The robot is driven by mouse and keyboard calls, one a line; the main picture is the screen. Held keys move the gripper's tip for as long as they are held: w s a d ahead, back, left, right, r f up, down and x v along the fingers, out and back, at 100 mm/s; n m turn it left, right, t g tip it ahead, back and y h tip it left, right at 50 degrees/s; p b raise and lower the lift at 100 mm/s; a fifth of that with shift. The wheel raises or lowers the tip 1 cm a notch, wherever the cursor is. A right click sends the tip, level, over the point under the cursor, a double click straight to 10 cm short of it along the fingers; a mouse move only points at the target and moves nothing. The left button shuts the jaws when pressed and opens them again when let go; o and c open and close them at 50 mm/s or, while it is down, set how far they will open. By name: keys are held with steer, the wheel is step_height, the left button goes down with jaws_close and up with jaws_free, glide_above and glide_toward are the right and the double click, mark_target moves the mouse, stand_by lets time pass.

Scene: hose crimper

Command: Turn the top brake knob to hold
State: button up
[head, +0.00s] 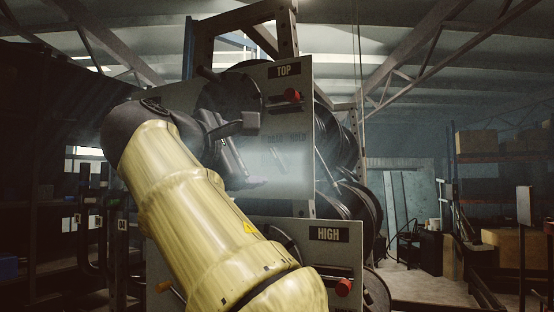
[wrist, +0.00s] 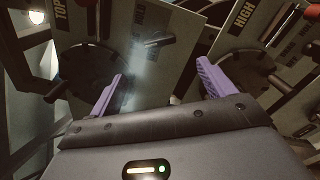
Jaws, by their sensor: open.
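The top panel (head: 290,170) is a pale plate with a "TOP" label (head: 284,71) and a red knob (head: 292,95) near its upper right. My gripper (wrist: 160,70) is open, its two purple fingers apart with nothing between them. In the wrist view, the top panel (wrist: 170,84) shows a dark bar-like knob (wrist: 156,43) beside lettering that seems to read "HOLD". This knob lies beyond the fingertips, roughly in line with the gap, and appears untouched. In the head view, my yellow arm and dark wrist cover the panel's left part, and the fingers are hard to make out.
A similar panel labelled "HIGH" (head: 329,234) with its own red knob (head: 343,287) stands just below, close to my arm. Hose reels (head: 355,205) sit behind the panels. Shelving with boxes (head: 477,141) is at the right. Open floor shows at right.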

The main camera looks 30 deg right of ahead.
mark_target(277, 161)
steer(key=p+x, duration=0.4)
steer(key=x, duration=0.9)
steer(key=shift+r, duration=0.1)
steer(key=shift+w+d+p, duration=0.3)
steer(key=shift+w+d, duration=0.05)
steer(key=shift+d, duration=0.1)
steer(key=c, duration=1)
